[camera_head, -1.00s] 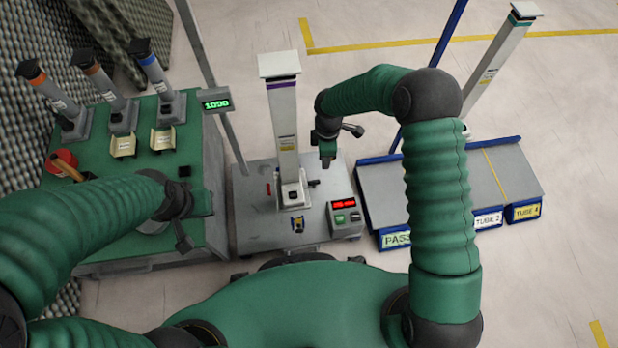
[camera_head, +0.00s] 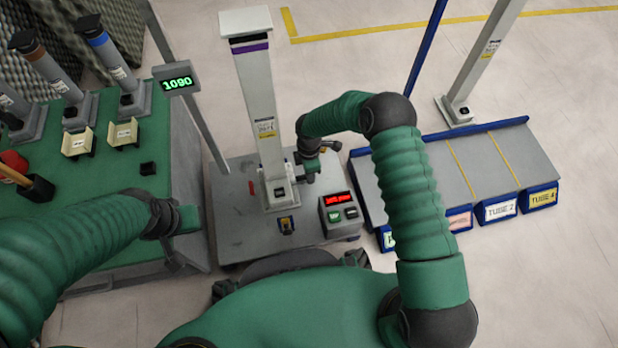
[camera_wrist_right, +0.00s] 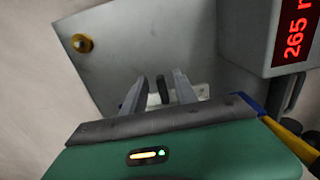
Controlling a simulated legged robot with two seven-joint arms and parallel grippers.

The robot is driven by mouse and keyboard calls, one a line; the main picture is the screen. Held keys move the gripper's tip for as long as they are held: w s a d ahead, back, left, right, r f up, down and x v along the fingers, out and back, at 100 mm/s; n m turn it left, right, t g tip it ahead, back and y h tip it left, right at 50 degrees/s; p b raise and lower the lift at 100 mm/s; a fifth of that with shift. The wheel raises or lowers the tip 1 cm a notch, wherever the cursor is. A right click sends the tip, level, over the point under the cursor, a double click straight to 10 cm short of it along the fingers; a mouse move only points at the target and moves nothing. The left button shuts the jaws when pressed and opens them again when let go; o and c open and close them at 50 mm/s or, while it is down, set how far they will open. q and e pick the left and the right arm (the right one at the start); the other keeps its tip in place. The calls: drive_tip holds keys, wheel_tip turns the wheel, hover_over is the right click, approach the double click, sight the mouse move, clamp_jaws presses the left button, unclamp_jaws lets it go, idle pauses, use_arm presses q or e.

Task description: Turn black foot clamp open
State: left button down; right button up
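A tall white tube (camera_head: 262,120) with a purple band stands upright in a foot on the grey cart plate (camera_head: 232,233). My right gripper (camera_head: 308,172) is at the right side of this foot in the head view and hides the clamp there. In the right wrist view, the black foot clamp lever (camera_wrist_right: 162,88) stands between the two fingers of my right gripper (camera_wrist_right: 158,92). The fingers are apart, with gaps beside the lever. My left gripper (camera_head: 178,258) hangs by the front edge of the green table; its fingers are too unclear to judge.
A control box (camera_head: 340,215) with a red display stands right of the foot, close to my right gripper. The green table (camera_head: 165,180) with several tubes is at left. A blue-edged rack (camera_head: 440,170) with labelled lanes is at right. A green-lit display (camera_head: 177,84) stands behind.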

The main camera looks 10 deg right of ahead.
drive_tip(key=shift+f, duration=0.35)
clamp_jaws()
